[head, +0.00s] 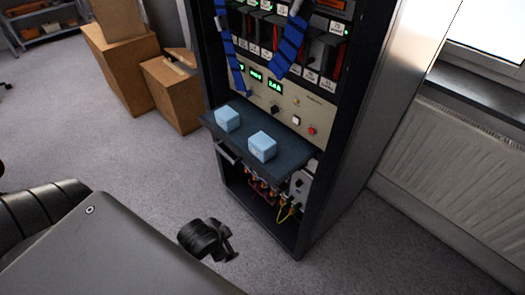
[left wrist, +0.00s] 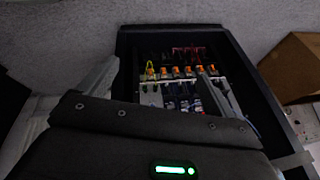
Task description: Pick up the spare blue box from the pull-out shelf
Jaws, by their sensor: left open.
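Two light blue boxes, a left one (head: 228,119) and a right one (head: 262,146), sit apart on the dark pull-out shelf (head: 236,146) of the rack. I cannot tell which is the spare. My left gripper (head: 229,252) is low in front of the rack, below and short of the shelf, and touches neither box. In the left wrist view its jaws (left wrist: 157,88) are apart with nothing held, facing the rack's lower bay. The blue boxes do not show in that view. My right gripper is not in view.
The rack's open lower bay (head: 262,192) holds wiring and terminals, also visible in the left wrist view (left wrist: 175,72). Blue straps (head: 284,48) hang above the shelf. Cardboard boxes (head: 172,92) stand left of the rack, a radiator (head: 460,165) right. Carpet in front is clear.

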